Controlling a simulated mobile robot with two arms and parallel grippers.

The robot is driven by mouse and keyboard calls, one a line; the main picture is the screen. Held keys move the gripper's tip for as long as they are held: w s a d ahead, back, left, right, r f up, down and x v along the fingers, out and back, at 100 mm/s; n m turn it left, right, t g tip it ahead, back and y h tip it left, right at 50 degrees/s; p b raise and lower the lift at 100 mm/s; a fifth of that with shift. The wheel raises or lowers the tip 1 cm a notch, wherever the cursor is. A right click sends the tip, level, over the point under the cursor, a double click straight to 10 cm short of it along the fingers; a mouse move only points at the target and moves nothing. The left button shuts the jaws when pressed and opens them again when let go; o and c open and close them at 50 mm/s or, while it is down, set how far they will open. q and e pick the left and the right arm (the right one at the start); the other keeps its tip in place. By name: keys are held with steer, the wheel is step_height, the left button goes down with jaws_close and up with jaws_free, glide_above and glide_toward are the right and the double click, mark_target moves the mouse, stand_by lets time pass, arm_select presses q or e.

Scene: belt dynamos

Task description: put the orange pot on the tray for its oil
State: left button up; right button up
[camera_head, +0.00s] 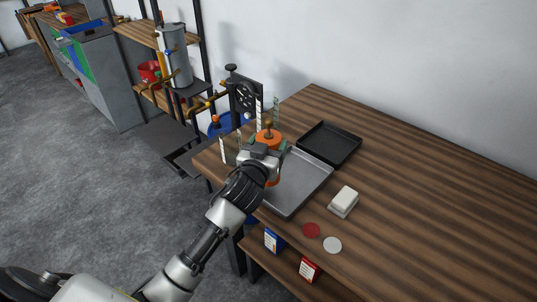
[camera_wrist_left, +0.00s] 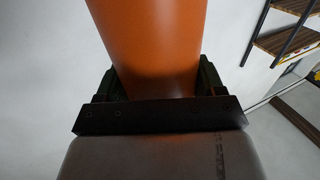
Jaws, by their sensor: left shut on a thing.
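The orange pot (camera_head: 268,135) has a brown knob on top and is held upright in my left gripper (camera_head: 262,150). In the left wrist view the pot's smooth orange side (camera_wrist_left: 150,45) fills the space between the two dark fingers (camera_wrist_left: 155,85). The pot is over or beside the left part of a grey metal tray (camera_head: 301,182); I cannot tell whether it touches it. A black tray (camera_head: 329,143) lies behind it on the wooden table. The pictures do not show which tray is for oil. My right gripper is not in view.
A white block (camera_head: 344,201), a red disc (camera_head: 312,230) and a white disc (camera_head: 332,245) lie on the table (camera_head: 430,200). Blue (camera_head: 272,240) and red (camera_head: 309,268) boxes stand on the lower shelf. Upright clear gauges and a black stand (camera_head: 243,92) are near the pot. The table's right side is clear.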

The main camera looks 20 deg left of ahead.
arm_select(q)
step_height(320, 180, down, 3)
steer(key=shift+f, duration=0.45)
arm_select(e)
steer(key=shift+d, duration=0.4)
arm_select(q)
steer(key=o, duration=1)
steer(key=shift+f, duration=0.25)
steer(key=o, duration=0.4)
steer(key=shift+r, duration=0.1)
steer(key=shift+o, duration=0.2)
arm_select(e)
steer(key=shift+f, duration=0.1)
